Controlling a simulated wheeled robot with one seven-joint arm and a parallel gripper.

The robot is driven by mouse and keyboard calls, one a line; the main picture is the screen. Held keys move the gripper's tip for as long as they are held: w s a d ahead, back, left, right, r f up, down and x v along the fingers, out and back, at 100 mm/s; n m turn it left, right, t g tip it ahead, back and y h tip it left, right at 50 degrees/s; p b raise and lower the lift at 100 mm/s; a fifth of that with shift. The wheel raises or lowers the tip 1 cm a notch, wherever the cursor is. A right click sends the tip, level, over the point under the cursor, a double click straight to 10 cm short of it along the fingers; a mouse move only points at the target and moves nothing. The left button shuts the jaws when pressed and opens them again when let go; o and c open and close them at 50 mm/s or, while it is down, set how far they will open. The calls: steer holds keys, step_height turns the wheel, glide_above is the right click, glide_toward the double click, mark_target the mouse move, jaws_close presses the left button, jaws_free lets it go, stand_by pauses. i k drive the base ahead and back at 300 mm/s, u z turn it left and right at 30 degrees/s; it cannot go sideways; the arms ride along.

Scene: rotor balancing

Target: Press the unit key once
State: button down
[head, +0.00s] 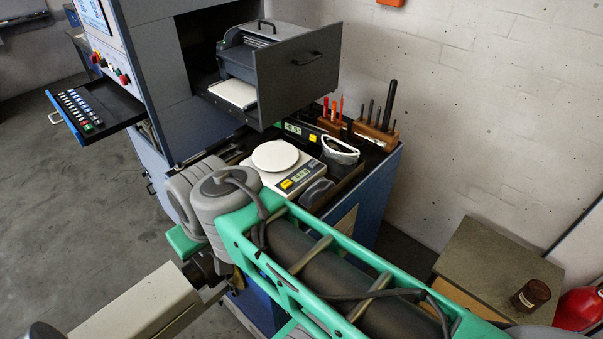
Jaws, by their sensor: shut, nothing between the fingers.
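A white weighing scale (270,172) with a round pan (275,156) stands on the dark bench top, just beyond the grey joint of my arm. Its front panel has a small lit display (301,175) and a yellow key (287,184). The marking on the key is too small to read, so I cannot tell whether it is the unit key. A second lit display (292,128) stands behind the scale, with a yellow patch (312,138) beside it. My green and grey arm crosses the lower middle. My gripper is not visible.
An open grey drawer (300,80) overhangs the bench's back. A keyboard (80,112) lies on a pull-out tray at left. A dark bin (340,152) and wooden tool holders (376,133) stand right of the scale. A brown jar (531,295) sits on a box at lower right.

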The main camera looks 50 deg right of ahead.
mark_target(314, 164)
steer(key=z, duration=1.45)
